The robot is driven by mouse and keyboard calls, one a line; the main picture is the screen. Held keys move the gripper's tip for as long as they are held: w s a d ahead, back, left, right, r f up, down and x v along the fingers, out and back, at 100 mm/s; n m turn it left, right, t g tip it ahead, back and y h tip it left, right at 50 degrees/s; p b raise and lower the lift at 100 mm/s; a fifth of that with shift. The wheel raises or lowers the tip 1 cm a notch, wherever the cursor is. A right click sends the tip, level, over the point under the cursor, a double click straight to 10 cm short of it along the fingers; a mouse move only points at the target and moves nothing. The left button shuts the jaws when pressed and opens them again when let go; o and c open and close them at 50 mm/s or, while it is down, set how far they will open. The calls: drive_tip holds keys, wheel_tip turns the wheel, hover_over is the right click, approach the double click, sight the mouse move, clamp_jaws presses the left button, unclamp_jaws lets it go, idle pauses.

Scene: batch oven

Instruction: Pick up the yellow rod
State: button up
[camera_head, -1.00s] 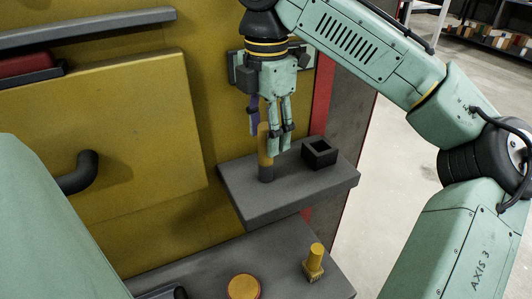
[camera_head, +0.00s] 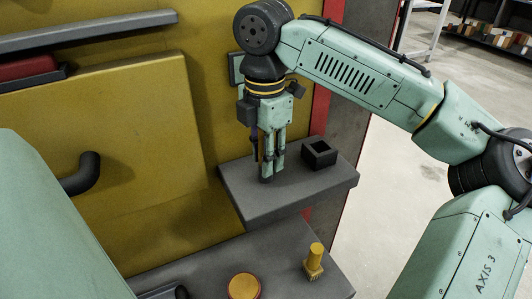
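My gripper (camera_head: 268,178) points straight down over the left part of the small grey shelf (camera_head: 243,200), its fingertips low near the shelf top. The upright yellow rod with a dark lower end, seen at this spot in the earlier view, is now hidden by the fingers. The fingers look close together from here. I cannot tell whether they touch or clasp the rod.
A black square socket (camera_head: 320,152) stands on the shelf just right of my gripper. A yellow panel (camera_head: 110,140) with a black handle (camera_head: 83,175) is at the left.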

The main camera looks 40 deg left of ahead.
clamp_jaws()
idle(0.3)
drive_tip(key=shift+r, duration=0.45)
drive_tip(key=shift+s+d+r+b, duration=0.2)
drive_tip(key=shift+r+b, duration=0.1)
drive_tip(key=shift+r, duration=0.35)
drive_tip(key=shift+s+d+r+b, duration=0.2)
drive_tip(key=shift+r+b, duration=0.1)
drive_tip(key=shift+r, duration=0.3)
drive_tip(key=s+d+r+b, duration=0.1)
drive_tip(key=s+d+b, duration=0.1)
drive_tip(key=s+d, duration=0.8)
drive_tip(key=shift+s+d+r, duration=0.25)
drive_tip(key=shift+s+r, duration=0.05)
drive_tip(key=shift+s, duration=0.05)
